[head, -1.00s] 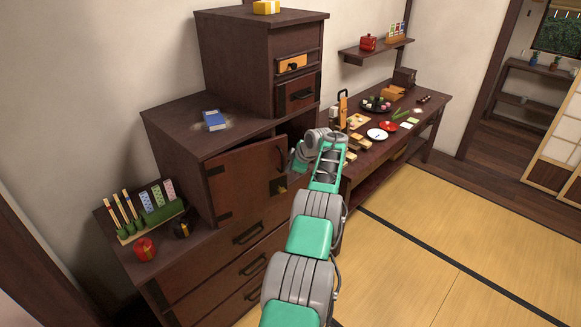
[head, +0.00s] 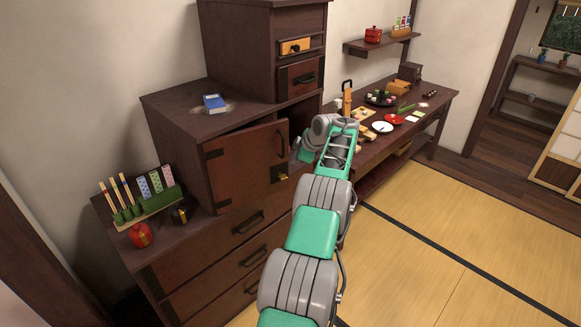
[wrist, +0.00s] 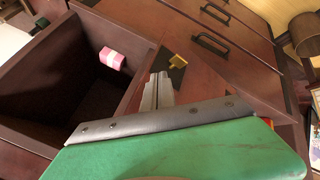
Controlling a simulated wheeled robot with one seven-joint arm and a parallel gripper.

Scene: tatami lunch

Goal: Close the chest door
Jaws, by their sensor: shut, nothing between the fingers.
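The chest (head: 185,140) is dark brown and stepped. Its hinged door (head: 246,166) stands partly open, with a dark gap along its top and right side. The door has a dark handle (head: 281,143) and a gold latch (head: 280,172). My gripper (wrist: 158,92) is shut and empty in the wrist view, close to the door's free edge beside the gold latch (wrist: 177,62); I cannot tell if it touches. In the head view my arm hides the gripper. The wrist view shows the open compartment (wrist: 70,85) with a pink and white item (wrist: 112,58) inside.
A long table (head: 440,100) with dishes stands to the right. Tatami floor (head: 430,240) is clear.

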